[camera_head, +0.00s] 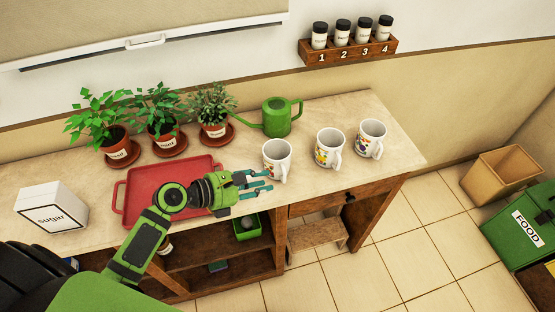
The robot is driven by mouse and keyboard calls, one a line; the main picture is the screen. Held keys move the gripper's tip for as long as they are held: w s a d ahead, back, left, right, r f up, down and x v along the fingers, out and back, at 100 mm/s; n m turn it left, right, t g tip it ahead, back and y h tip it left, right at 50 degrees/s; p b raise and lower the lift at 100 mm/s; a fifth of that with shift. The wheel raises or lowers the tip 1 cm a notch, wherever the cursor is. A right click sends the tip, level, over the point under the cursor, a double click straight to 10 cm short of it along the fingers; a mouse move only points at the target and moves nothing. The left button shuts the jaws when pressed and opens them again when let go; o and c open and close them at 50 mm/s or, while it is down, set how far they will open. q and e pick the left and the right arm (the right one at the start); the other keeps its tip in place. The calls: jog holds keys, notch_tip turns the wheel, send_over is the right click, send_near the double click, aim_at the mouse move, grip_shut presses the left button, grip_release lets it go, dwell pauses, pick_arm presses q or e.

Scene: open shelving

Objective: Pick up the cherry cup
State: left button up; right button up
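Three white cups with coloured prints stand upright on the wooden counter: a left cup (275,160), a middle cup (326,149) and a right cup (369,139). The prints are too small to tell which one shows cherries. My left gripper (267,181) reaches in from the left over the red tray, its teal fingers spread apart and empty. Its fingertips point right, just in front of the left cup in the picture, and I see no grip on it. My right gripper is not in view.
The counter (395,160) also holds a red tray (130,190), a white sugar box (50,208), several potted plants (163,112) and a green watering can (276,117). A jar rack (348,50) hangs on the wall. The counter right of the cups is clear.

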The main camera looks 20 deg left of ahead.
aim_at(279, 165)
pick_arm(q)
jog(key=p+x, duration=0.1)
jog(key=x, duration=0.5)
jog(key=shift+w+f, duration=0.15)
jog(key=shift+w, duration=0.05)
jog(key=shift+c, duration=0.4)
grip_shut()
